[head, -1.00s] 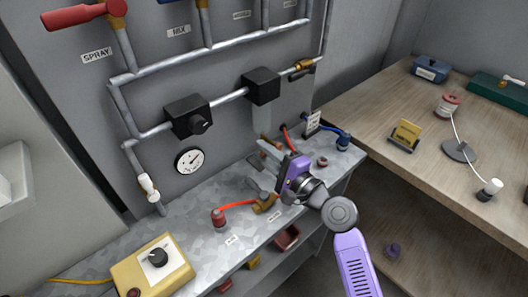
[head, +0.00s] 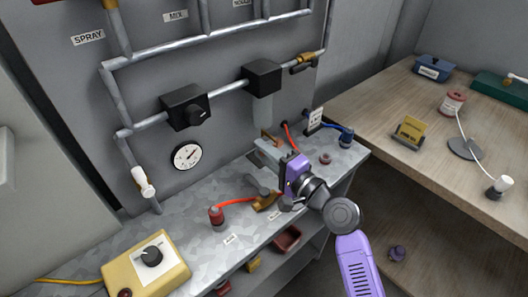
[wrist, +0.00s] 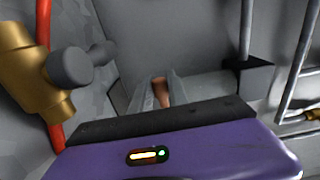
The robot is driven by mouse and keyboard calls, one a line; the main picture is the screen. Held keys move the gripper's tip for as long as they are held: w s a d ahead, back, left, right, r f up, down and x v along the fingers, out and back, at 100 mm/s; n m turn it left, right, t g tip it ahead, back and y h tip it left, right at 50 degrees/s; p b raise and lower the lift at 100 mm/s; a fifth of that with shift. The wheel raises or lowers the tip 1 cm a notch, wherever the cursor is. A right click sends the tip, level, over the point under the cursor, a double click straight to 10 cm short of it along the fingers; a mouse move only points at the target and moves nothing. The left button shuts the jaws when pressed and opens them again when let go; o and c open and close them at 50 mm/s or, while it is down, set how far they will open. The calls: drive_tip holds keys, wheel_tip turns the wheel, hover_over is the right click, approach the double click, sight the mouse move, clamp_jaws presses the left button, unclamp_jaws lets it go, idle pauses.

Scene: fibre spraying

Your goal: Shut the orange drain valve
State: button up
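The orange drain valve (head: 268,136) shows as a small orange-brown piece below the translucent bowl under a black box on the back panel. My fingers partly cover it in the head view. In the wrist view the orange piece (wrist: 160,91) appears in the gap between my two grey fingers. My gripper (head: 264,153) reaches in low over the metal bench, its fingers pointing at the panel. The fingers stand apart, and I see no clear contact with the valve.
A brass valve (head: 265,202) with a grey handle and red hose lies close to my gripper; it is also in the wrist view (wrist: 38,88). A red fitting (head: 216,216), gauge (head: 187,156) and yellow control box (head: 146,266) are left. A wooden table (head: 420,150) is right.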

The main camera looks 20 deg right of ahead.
drive_tip(key=o, duration=0.4)
drive_tip(key=shift+f, duration=0.1)
drive_tip(key=shift+o, duration=0.2)
drive_tip(key=b+v, duration=0.1)
drive_tip(key=v, duration=0.6)
drive_tip(key=shift+s, duration=0.15)
drive_tip(key=shift+s+d, duration=0.1)
drive_tip(key=shift+s, duration=0.1)
drive_tip(key=shift+d, duration=0.1)
